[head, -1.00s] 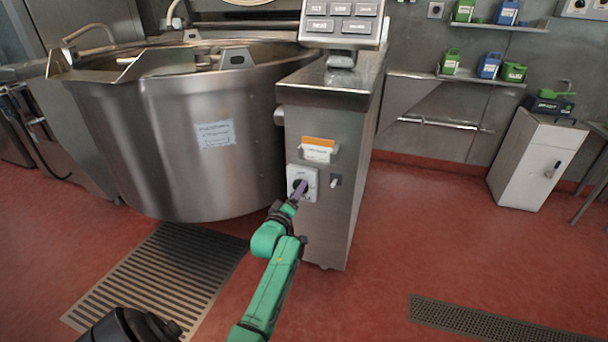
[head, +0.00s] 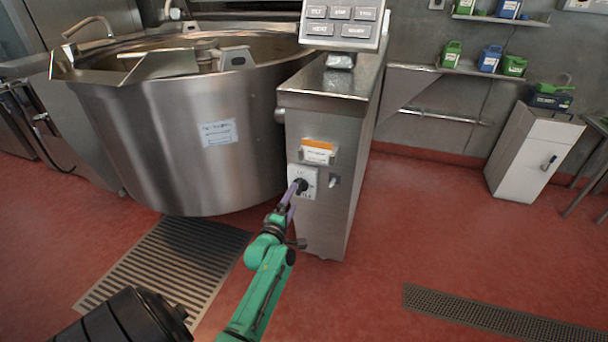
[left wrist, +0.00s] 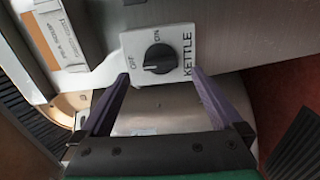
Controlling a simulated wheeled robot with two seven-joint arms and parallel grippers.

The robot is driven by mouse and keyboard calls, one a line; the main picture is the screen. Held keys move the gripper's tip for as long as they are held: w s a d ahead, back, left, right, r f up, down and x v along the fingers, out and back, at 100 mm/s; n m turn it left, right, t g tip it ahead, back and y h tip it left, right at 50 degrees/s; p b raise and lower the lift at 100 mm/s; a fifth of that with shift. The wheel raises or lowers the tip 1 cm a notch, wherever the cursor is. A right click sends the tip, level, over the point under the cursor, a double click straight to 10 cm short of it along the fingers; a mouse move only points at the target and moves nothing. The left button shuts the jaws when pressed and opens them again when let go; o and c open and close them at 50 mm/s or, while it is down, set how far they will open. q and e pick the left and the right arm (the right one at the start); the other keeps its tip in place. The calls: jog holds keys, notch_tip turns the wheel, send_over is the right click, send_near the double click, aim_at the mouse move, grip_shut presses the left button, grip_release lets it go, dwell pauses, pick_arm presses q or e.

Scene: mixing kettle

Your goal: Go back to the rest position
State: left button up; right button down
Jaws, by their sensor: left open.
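My left gripper (head: 292,196) is in front of the kettle switch on the pillar. It is open and empty. In the left wrist view its two purple fingers (left wrist: 160,76) stand apart, on either side of and below the black knob (left wrist: 158,59), not closed on it. The knob sits on a white plate (left wrist: 183,45) marked OFF, ON and KETTLE. The white mark on the knob lies at its left end, on the OFF side. In the head view the switch plate (head: 309,181) is partly hidden by the gripper. My right gripper is not in view.
The steel kettle (head: 180,150) stands left of the steel pillar (head: 335,215), which carries a button panel (head: 342,22). A floor grate (head: 150,270) lies below. Shelves (head: 465,68) with green and blue containers and a white cabinet (head: 530,155) are at the right. The red floor between is clear.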

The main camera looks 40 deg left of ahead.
pick_arm(q)
jog(key=shift+v, duration=1.1)
